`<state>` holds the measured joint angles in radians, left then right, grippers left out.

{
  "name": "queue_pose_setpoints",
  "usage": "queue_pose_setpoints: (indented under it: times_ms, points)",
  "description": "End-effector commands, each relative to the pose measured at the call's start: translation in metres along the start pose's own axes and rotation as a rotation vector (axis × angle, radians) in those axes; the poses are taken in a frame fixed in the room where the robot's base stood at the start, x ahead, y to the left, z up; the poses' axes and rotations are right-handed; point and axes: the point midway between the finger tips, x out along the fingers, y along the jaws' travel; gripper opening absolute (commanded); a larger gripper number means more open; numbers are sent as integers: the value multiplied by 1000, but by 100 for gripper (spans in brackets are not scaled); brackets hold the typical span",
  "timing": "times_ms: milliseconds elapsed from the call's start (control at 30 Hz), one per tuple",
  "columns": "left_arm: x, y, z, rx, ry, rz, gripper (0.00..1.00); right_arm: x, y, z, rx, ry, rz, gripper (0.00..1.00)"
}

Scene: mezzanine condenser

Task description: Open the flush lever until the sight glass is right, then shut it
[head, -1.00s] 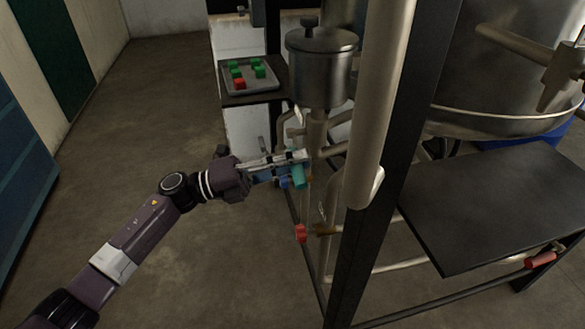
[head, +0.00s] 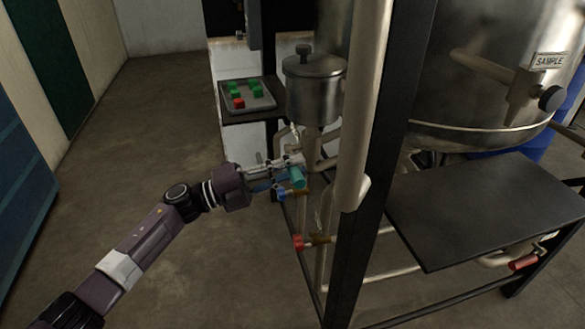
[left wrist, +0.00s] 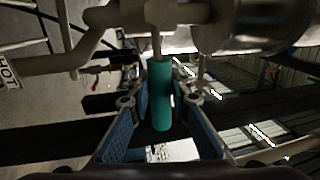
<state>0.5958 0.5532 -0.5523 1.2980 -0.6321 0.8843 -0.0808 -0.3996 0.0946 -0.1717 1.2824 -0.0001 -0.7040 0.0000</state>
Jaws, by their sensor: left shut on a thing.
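My left gripper (head: 290,168) is shut on a teal lever handle (head: 297,177) on the pipework below a lidded steel pot (head: 314,90). In the left wrist view the teal handle (left wrist: 160,95) lies between the blue-padded fingers (left wrist: 159,128), with its stem running up to a pale pipe. No readable label shows which lever this is. I cannot make out the sight glass or its level in either view. My right gripper is not in view.
A blue handle (head: 279,196) sits just below the gripper and a red one (head: 298,242) lower down. A black frame post (head: 378,190) and thick pale pipe (head: 362,100) stand close right. Floor at left is clear.

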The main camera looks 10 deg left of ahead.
Motion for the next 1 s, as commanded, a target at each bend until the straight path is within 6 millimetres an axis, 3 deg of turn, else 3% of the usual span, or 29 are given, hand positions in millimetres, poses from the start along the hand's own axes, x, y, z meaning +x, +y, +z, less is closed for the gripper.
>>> queue_pose_setpoints:
  times_ms: [200, 233, 400, 767, 1000]
  points:
    - [0, -2, 1, -5, -3, -5, 0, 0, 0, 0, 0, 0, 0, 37]
    - [0, -2, 1, -5, -3, -5, 19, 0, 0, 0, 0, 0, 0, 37]
    - [0, -2, 1, -3, -3, -4, 36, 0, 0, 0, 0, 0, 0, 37]
    - [-7, 0, 1, -2, -2, -1, 36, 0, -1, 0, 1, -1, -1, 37]
    - [-50, 0, 1, -1, -5, 1, 36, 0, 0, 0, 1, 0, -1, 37]
